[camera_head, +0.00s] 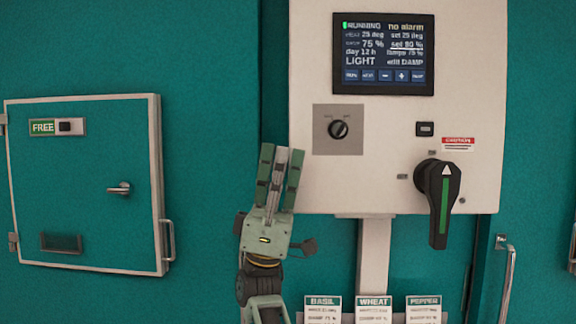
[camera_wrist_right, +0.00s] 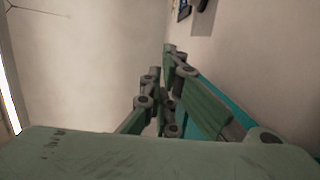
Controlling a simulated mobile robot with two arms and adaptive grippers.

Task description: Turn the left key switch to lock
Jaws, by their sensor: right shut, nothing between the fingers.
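A round black key switch (camera_head: 338,129) sits on a square grey plate (camera_head: 338,146) at the left of the white control panel (camera_head: 310,60). Its small markings are too blurred to read. My right gripper (camera_head: 281,150) points upward, left of and a little below the switch, apart from it in the picture. Its green fingers are shut and empty. In the right wrist view the fingers (camera_wrist_right: 172,60) point away from the camera along a pale wall, with small dark parts at the top that I cannot identify. My left gripper is not in view.
A lit screen (camera_head: 383,54) is above the switch. A large black handle with a green stripe (camera_head: 441,195) juts out at the lower right of the panel. A small teal door (camera_head: 85,185) marked FREE is on the left. Labelled cards (camera_head: 373,308) stand below.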

